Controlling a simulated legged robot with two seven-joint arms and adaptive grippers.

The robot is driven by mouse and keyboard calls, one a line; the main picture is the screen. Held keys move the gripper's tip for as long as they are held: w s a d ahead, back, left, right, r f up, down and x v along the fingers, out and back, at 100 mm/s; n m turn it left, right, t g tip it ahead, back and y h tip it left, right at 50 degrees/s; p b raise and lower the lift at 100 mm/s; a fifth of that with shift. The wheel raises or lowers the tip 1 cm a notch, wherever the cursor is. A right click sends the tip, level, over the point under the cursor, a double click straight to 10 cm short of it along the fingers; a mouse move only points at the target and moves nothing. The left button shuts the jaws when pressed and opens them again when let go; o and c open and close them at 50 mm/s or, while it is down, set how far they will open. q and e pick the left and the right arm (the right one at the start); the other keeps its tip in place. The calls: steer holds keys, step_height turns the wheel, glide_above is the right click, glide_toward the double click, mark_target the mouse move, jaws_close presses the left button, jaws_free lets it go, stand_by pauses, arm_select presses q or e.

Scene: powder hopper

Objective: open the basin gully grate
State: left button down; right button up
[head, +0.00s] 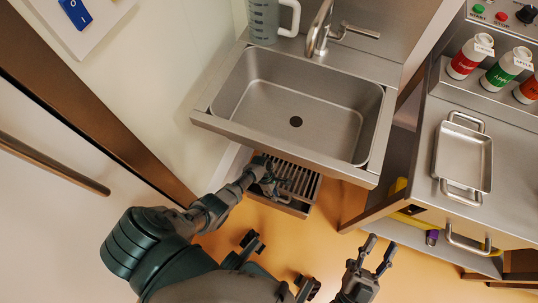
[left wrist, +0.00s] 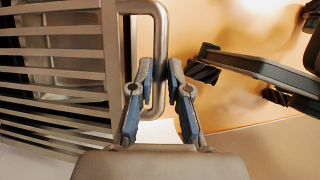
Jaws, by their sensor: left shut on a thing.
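The basin gully grate (head: 300,178) is a slatted metal grid low down under the front of the basin (head: 297,98). It also shows in the left wrist view (left wrist: 60,75), with a bent-bar handle (left wrist: 160,40) on its right side. My left gripper (head: 268,186) is at the grate's left part in the head view. In the left wrist view its fingers (left wrist: 160,75) stand on both sides of the handle bar, shut on it. I cannot tell whether the grate is tilted. My right gripper (head: 379,247) is open and empty, over the floor to the right.
The steel basin overhangs the grate's far end. A counter (head: 420,180) with a metal tray (head: 463,157) and several bottles stands at the right. A grey jug (head: 264,20) stands behind the basin. A brown post (head: 95,115) is at the left.

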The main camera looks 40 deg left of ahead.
arm_select(q)
steer(key=shift+w+a+r+p, duration=0.3)
steer(key=shift+w+r, duration=0.3)
steer(key=shift+r, duration=0.25)
steer(key=shift+w+a+r+p, duration=0.3)
steer(key=shift+w+r, duration=0.35)
steer(key=shift+r, duration=0.25)
steer(key=shift+w+a+r+p, duration=0.3)
steer(key=shift+w+r, duration=0.3)
steer(key=shift+r, duration=0.25)
arm_select(e)
steer(key=shift+w+a+f+n+g+h, duration=0.1)
steer(key=shift+w+f+g, duration=0.25)
steer(key=shift+f+g, duration=0.35)
steer(key=shift+w+d+f+n+g+h, duration=0.1)
steer(key=shift+w+f+g, duration=0.25)
steer(key=shift+f+g, duration=0.35)
steer(key=shift+w+a+f+n+g+h, duration=0.1)
steer(key=shift+w+f+g, duration=0.25)
steer(key=shift+f+g, duration=0.3)
steer(key=shift+f, duration=0.1)
arm_select(q)
steer(key=c, duration=1.1)
jaws_free()
steer(key=shift+c, duration=0.2)
steer(key=shift+f, duration=0.1)
arm_select(e)
steer(key=shift+w+a, duration=0.2)
